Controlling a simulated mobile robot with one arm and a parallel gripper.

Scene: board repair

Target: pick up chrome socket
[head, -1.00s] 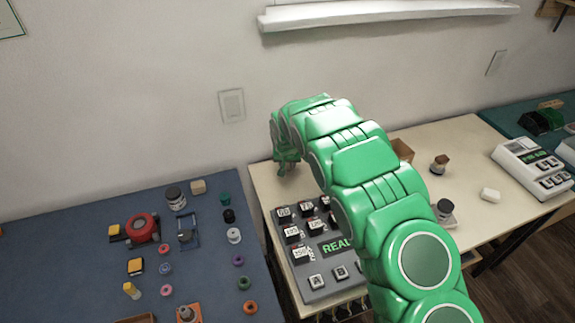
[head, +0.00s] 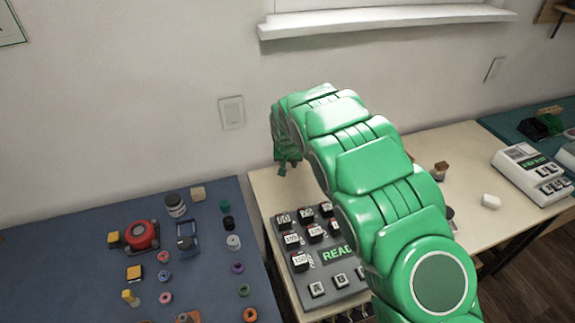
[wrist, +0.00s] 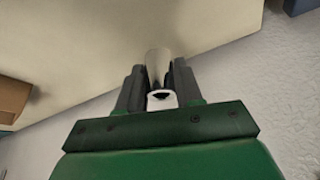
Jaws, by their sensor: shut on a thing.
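The chrome socket (wrist: 157,68) shows in the wrist view as a shiny metal cylinder with an open, hollow near end. It sits between the two dark fingers of my gripper (wrist: 157,84), which is shut on it. In the head view my gripper (head: 283,164) hangs at the back left part of the cream table (head: 463,155), near the wall. The socket cannot be made out in the head view.
A grey button panel (head: 318,248) stands on the cream table in front of my gripper. A blue table (head: 80,245) with several small parts is at left. A brown box (wrist: 12,100) shows at the wrist view's left edge. The wall is close behind.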

